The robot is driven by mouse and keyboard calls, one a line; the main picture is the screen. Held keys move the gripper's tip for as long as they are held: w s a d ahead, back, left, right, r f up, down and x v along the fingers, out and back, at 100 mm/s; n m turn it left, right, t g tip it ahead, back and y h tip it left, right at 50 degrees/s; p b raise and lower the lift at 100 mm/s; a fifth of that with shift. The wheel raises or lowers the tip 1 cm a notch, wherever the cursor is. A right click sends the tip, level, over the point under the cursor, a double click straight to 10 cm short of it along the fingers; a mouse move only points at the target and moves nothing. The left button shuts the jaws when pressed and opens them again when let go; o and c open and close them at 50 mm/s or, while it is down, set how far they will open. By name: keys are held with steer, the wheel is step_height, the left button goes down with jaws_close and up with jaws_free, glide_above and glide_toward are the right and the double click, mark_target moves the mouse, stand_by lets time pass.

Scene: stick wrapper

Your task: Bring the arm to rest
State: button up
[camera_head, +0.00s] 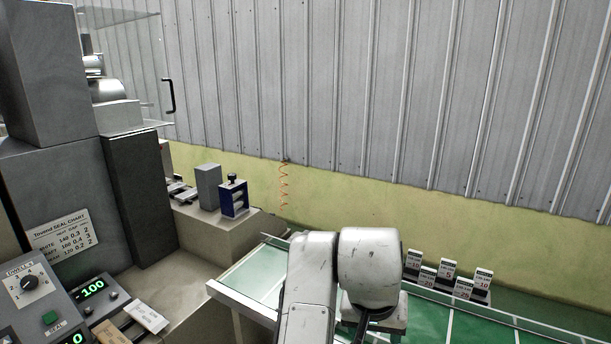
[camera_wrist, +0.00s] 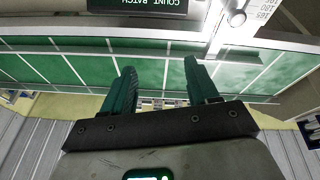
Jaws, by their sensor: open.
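My arm (camera_head: 370,268), white and scuffed, rises at the lower middle of the head view, in front of the green table. My gripper (camera_wrist: 163,82) shows in the wrist view with two dark green fingers spread apart. Nothing is between the fingers. The wrist view looks past them toward the green panelled surface (camera_wrist: 60,68) and a dark sign reading COUNT BATCH (camera_wrist: 135,5), upside down. In the head view the gripper's fingers are hidden behind or below the arm.
A grey machine (camera_head: 60,180) with a control panel (camera_head: 50,305) stands at left. A blue block device (camera_head: 233,199) and a grey block (camera_head: 208,187) sit on a ledge. Several small cards (camera_head: 446,270) stand at right on the green table (camera_head: 430,325). A ribbed wall closes the back.

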steer(key=s+d+f+n+t+h, duration=0.1)
steer(key=s+d+f, duration=0.35)
steer(key=d, duration=0.45)
steer(key=s+d+f+n+t+h, duration=0.1)
steer(key=s+d+f, duration=0.2)
steer(key=d+f, duration=0.35)
steer(key=s+a+f+n+y, duration=0.1)
steer(key=s+f+y, duration=0.15)
steer(key=s, duration=0.55)
steer(key=s+f+y, duration=0.2)
steer(key=s+f, duration=0.2)
steer(key=s, duration=0.3)
steer(key=s+f+g+b, duration=0.2)
steer(key=s+f+b, duration=0.3)
steer(key=f, duration=0.3)
steer(key=s+d+f+g+b, duration=0.1)
steer(key=s+f+g+b, duration=0.1)
steer(key=s+f+b, duration=0.3)
step_height(320, 180, down, 3)
steer(key=shift+s+f+h, duration=0.15)
steer(key=shift+s+h, duration=0.2)
steer(key=shift+s, duration=0.1)
